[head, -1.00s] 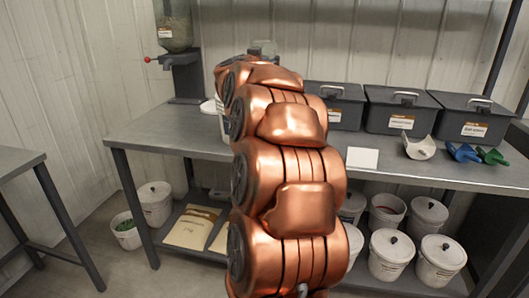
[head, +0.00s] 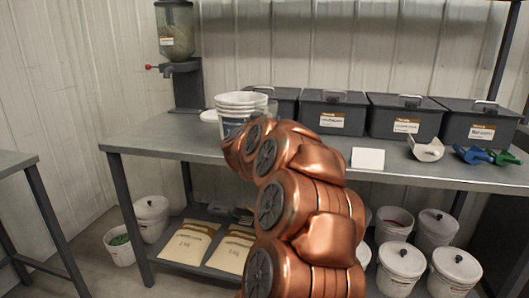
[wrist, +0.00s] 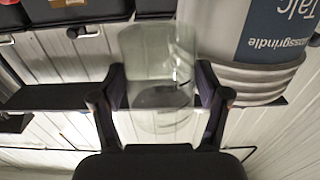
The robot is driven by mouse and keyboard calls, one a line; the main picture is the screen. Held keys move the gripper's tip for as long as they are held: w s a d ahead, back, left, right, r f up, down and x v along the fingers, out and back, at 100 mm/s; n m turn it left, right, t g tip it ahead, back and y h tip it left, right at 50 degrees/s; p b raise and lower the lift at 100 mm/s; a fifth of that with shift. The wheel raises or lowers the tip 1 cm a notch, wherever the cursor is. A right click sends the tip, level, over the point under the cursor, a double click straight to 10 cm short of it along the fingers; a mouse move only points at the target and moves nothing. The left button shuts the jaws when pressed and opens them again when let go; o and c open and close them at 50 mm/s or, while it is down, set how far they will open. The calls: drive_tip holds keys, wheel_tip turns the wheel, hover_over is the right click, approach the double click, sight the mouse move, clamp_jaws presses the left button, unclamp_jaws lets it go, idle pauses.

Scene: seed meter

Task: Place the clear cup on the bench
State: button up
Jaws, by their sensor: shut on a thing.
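The clear cup (wrist: 158,65) is between the two dark fingers of my gripper (wrist: 161,90) in the wrist view, and the gripper is shut on it. In the head view only a small part of the cup (head: 272,107) shows, just above my copper arm and beside the white bucket. My gripper is hidden behind the arm there. The grey metal bench (head: 165,137) runs along the back wall. Whether the cup touches its top cannot be told.
A white bucket (head: 236,108) with a blue label stands very close to the cup; it fills the upper right of the wrist view (wrist: 270,75). Dark lidded bins (head: 330,110), a white card (head: 368,158) and scoops (head: 426,149) are farther right.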

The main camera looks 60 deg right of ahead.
drive_tip(key=shift+f+b, duration=1.05)
drive_tip(key=shift+f, duration=3.15)
drive_tip(key=shift+f, duration=0.1)
drive_tip(key=o, duration=1)
drive_tip(key=shift+s+a+r, duration=0.2)
drive_tip(key=shift+a, duration=0.3)
drive_tip(key=shift+p+v, duration=0.9)
drive_tip(key=shift+v, duration=4.6)
drive_tip(key=shift+w+f, duration=0.1)
